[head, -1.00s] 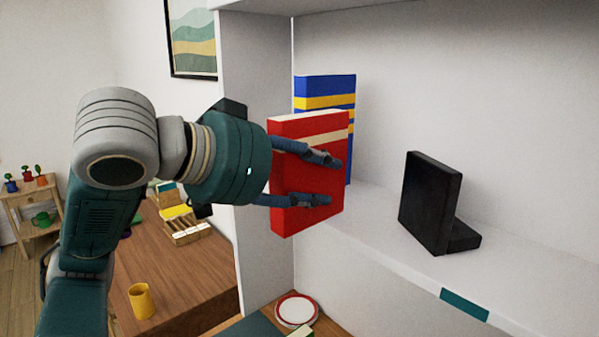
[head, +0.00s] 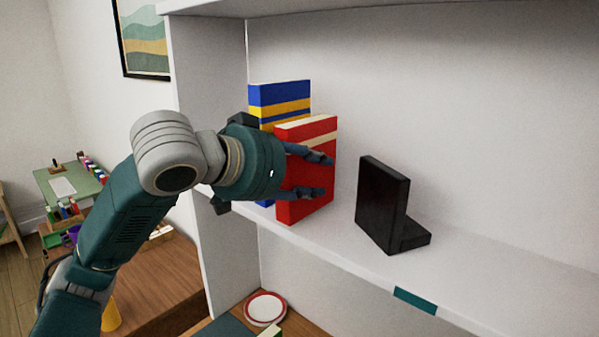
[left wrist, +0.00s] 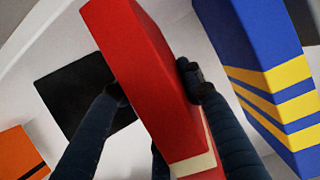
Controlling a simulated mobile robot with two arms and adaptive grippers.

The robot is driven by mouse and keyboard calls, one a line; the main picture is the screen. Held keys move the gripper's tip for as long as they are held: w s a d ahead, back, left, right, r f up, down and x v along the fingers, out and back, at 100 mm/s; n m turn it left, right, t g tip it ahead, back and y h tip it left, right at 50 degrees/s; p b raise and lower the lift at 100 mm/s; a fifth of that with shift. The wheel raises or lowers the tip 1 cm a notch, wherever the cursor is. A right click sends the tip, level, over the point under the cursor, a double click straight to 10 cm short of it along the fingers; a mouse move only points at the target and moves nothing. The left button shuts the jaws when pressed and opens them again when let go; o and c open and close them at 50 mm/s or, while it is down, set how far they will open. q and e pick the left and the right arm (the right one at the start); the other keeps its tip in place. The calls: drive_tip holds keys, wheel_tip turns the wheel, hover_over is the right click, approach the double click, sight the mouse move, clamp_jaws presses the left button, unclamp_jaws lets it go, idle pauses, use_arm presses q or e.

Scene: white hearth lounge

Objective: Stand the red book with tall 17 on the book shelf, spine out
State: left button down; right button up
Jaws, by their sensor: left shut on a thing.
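The red book (head: 318,135) with a cream band stands upright at the front of the white shelf (head: 340,250), beside the blue book. My left gripper (head: 325,175) is shut on the red book, with its fingers across the book's side. The left wrist view also shows the red book (left wrist: 140,75) between the fingers (left wrist: 150,95). Whether the book's bottom touches the shelf is hard to tell. The blue book (head: 280,95) with yellow bands stands just behind and to the left; it also shows in the left wrist view (left wrist: 250,45). My right gripper is out of view.
A black bookend (head: 382,205) stands to the right of the red book, with a gap between them. A teal label (head: 415,300) marks the shelf's front edge. A red-rimmed plate (head: 265,308) lies below. The shelf is bare on the right.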

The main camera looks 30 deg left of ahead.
sight(322, 174)
use_arm(q)
drive_tip(key=shift+w+d+p, duration=0.15)
drive_tip(key=shift+w+p, duration=0.05)
drive_tip(key=shift+w, duration=0.75)
drive_tip(key=shift+w+d+p, duration=0.15)
drive_tip(key=shift+w+p, duration=0.05)
drive_tip(key=shift+w, duration=0.75)
drive_tip(key=shift+f+b, duration=0.35)
drive_tip(key=shift+f, duration=0.2)
drive_tip(key=c, duration=1)
unclamp_jaws()
drive_tip(key=shift+s+f, duration=0.1)
drive_tip(key=shift+s, duration=0.05)
drive_tip(key=v, duration=1.2)
drive_tip(key=shift+f, duration=0.1)
